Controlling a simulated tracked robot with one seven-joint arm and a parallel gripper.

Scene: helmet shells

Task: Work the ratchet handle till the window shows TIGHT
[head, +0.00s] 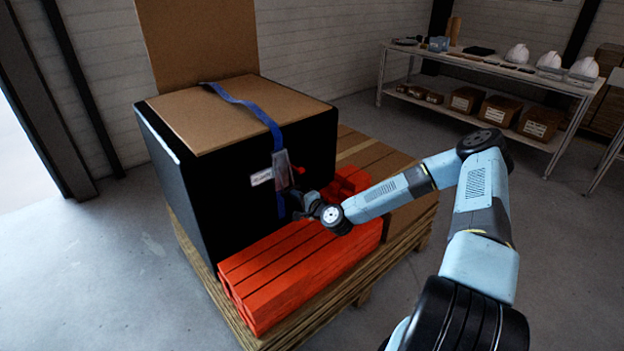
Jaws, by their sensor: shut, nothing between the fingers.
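The ratchet (283,172) sits on the blue strap (250,104), on the front face of a large black box (210,199) with a brown top. A small white label or window (261,177) is just left of the ratchet; its lettering is too small to read. A small red tip (299,170) shows at the ratchet's right side. My gripper (296,193) is shut and empty, at the lower right of the ratchet, close to the box face. My wrist partly hides the area below the ratchet, and I cannot tell whether the fingers touch the handle.
Orange-red blocks (290,265) lie on the wooden pallet (205,283) in front of the box, under my forearm. A tall brown panel (198,40) stands behind the box. A workbench (480,62) with white helmet shells (517,54) stands at the back right. The grey floor between is clear.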

